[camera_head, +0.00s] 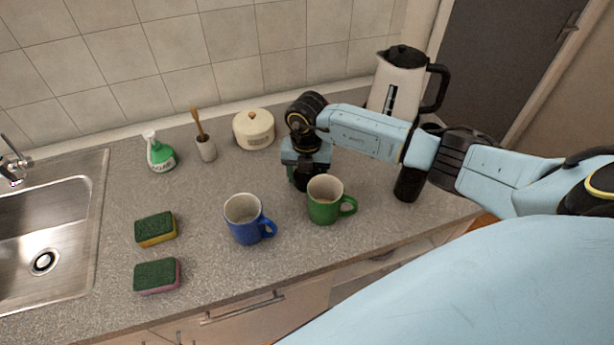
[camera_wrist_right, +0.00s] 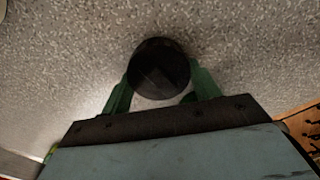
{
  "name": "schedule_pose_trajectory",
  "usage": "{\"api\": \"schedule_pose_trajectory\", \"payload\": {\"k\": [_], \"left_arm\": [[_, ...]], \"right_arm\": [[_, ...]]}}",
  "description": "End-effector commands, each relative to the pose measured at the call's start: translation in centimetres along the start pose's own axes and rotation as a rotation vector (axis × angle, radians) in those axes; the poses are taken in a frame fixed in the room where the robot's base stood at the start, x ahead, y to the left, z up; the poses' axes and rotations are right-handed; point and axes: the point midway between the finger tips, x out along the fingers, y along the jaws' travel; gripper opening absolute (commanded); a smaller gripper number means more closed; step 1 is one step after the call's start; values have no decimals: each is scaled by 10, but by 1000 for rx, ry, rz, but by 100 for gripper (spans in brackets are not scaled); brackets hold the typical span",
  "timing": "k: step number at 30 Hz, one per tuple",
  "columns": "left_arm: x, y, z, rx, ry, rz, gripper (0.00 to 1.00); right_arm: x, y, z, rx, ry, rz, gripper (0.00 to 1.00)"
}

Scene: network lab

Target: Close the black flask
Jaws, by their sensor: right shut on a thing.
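The black flask (camera_head: 408,183) stands upright on the counter at the right, partly hidden under my right arm. Its top is hidden by the arm. My right gripper (camera_head: 304,180) points down at the counter behind the green mug, well to the left of the flask. In the right wrist view, its fingers (camera_wrist_right: 161,88) are shut on a round black piece, which looks like the flask's lid (camera_wrist_right: 159,68). Whether the lid touches the counter I cannot tell. My left gripper is not in view.
A green mug (camera_head: 325,207) stands just in front of the right gripper, with a blue mug (camera_head: 243,226) to its left. A lidded pot (camera_head: 254,132) and kettle (camera_head: 396,82) stand behind. Two sponges (camera_head: 155,229) (camera_head: 157,276) lie near the sink (camera_head: 80,235).

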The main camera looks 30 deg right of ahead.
Motion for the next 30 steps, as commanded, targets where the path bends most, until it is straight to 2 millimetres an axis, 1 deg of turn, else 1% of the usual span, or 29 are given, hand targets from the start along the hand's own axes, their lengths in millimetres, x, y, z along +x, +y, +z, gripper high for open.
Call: {"api": "schedule_pose_trajectory", "payload": {"k": [2, 5, 8, 15, 18, 23, 30], "left_arm": [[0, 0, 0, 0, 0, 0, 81], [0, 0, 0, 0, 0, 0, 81], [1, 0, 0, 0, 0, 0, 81], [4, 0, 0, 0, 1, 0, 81], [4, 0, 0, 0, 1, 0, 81], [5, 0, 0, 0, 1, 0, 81], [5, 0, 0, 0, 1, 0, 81]], "right_arm": [[-1, 0, 0, 0, -1, 0, 39], [-8, 0, 1, 1, -2, 1, 39], [-23, 0, 1, -1, -3, 2, 39], [-72, 0, 1, 0, -3, 3, 39], [-87, 1, 1, 0, -3, 3, 39], [-99, 0, 0, 1, -1, 1, 39], [-101, 0, 0, 1, 0, 0, 39]]}}
